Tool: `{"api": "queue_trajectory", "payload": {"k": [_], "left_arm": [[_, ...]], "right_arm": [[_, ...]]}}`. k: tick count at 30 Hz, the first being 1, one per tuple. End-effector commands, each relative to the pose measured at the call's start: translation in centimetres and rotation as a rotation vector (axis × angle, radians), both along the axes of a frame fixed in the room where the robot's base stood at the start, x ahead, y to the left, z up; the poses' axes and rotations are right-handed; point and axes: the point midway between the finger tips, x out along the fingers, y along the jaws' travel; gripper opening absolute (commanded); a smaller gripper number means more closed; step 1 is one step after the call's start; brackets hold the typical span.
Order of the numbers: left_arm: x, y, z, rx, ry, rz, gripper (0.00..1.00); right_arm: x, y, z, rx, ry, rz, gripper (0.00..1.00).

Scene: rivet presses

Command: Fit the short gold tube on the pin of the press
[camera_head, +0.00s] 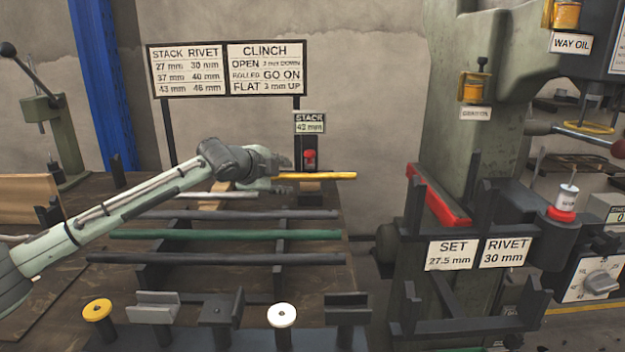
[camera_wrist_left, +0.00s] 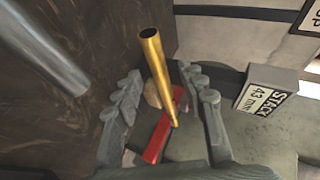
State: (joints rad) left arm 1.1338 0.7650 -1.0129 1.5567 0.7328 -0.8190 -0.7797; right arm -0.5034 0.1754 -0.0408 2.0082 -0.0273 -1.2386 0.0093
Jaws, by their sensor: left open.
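A gold tube (camera_head: 318,176) lies level at the back of the dark rack, pointing right. In the left wrist view the gold tube (camera_wrist_left: 153,62) shows its hollow end and runs between my fingers. My left gripper (camera_head: 284,166) is at the tube's left end, with its fingers open; both fingers also show in the left wrist view (camera_wrist_left: 160,82), apart on either side of the tube. I cannot tell whether they touch it. The green press (camera_head: 450,130) stands at the right, with a small red-and-white post (camera_head: 565,203) on its arm. I cannot make out a bare pin. My right gripper is not in view.
Below my arm, several dark rods and a green rod (camera_head: 225,235) lie across the rack. A "STACK 43 mm" block (camera_head: 310,123) stands behind the tube. Spools and V-blocks (camera_head: 220,310) line the front. A gap separates the bench from the press.

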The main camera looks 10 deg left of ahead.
Motion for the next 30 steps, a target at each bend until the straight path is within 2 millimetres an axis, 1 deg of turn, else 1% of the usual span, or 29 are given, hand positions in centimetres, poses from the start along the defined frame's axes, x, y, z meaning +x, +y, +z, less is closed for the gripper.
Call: {"api": "queue_trajectory", "payload": {"k": [1, 5, 12, 13, 22, 23, 30], "left_arm": [[0.7, -0.2, -0.3, 0.000, 0.001, 0.000, 0.41], [1.8, -0.4, -0.9, 0.000, 0.000, 0.000, 0.41], [1.9, -0.5, -1.0, -0.001, -0.001, -0.001, 0.41], [1.9, -0.5, -1.0, -0.001, -0.001, -0.001, 0.39], [1.9, -0.5, -1.0, -0.001, -0.001, -0.001, 0.02], [1.9, -0.5, -1.0, -0.001, -0.001, -0.001, 0.00], [1.9, -0.5, -1.0, -0.001, -0.002, 0.000, 0.00]], "right_arm": [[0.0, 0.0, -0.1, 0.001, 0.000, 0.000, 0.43], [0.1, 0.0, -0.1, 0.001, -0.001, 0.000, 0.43], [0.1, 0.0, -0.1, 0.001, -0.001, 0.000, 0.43], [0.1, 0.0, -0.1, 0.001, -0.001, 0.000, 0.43], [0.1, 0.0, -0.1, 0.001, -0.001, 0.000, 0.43], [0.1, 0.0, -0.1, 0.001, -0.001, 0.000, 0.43], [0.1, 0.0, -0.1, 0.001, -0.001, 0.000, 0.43]]}}
